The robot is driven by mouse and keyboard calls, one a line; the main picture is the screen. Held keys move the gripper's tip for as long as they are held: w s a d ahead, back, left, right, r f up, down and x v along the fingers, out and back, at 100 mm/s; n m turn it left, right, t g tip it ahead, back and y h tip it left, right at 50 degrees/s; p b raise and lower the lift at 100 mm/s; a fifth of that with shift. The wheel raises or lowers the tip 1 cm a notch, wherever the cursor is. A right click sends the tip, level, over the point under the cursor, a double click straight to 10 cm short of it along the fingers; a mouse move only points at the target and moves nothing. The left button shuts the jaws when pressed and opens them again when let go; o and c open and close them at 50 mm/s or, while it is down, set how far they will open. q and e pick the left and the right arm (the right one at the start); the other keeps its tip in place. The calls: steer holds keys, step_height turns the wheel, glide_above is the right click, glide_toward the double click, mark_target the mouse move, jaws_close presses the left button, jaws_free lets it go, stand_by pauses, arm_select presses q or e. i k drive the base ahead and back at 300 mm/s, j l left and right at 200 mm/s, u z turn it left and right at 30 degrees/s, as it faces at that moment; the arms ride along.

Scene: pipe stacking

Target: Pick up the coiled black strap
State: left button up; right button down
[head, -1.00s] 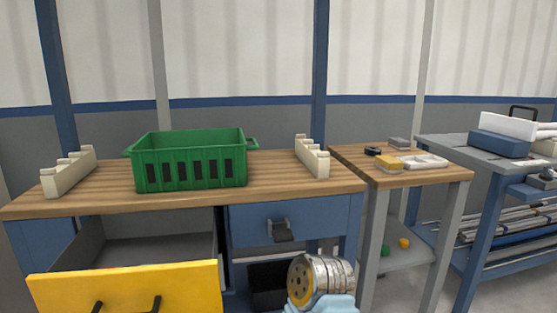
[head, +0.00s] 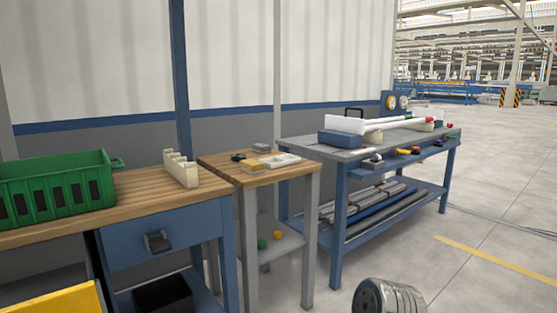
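A small dark ring-like item, which looks like the coiled black strap (head: 238,157), lies near the back left of the small wooden-topped table (head: 225,167). It is too small to make out its windings. Neither of my grippers is in view. Only a round grey part of one of my arms shows at the bottom edge, well in front of the small table and to its right.
Beside the strap are a yellow block (head: 251,166), a grey block (head: 262,147) and a white tray (head: 285,160). A workbench with a green crate (head: 60,190) and an open yellow drawer (head: 60,304) stands left. A blue workbench (head: 338,235) stands right. Open floor lies at right.

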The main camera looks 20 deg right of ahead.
mark_target(234, 158)
steer(key=z, duration=0.3)
steer(key=i+l, duration=0.15)
steer(key=l, duration=0.2)
steer(key=i+l, duration=0.15)
steer(key=l, duration=0.25)
steer(key=i+l, duration=0.15)
steer(key=l, duration=0.2)
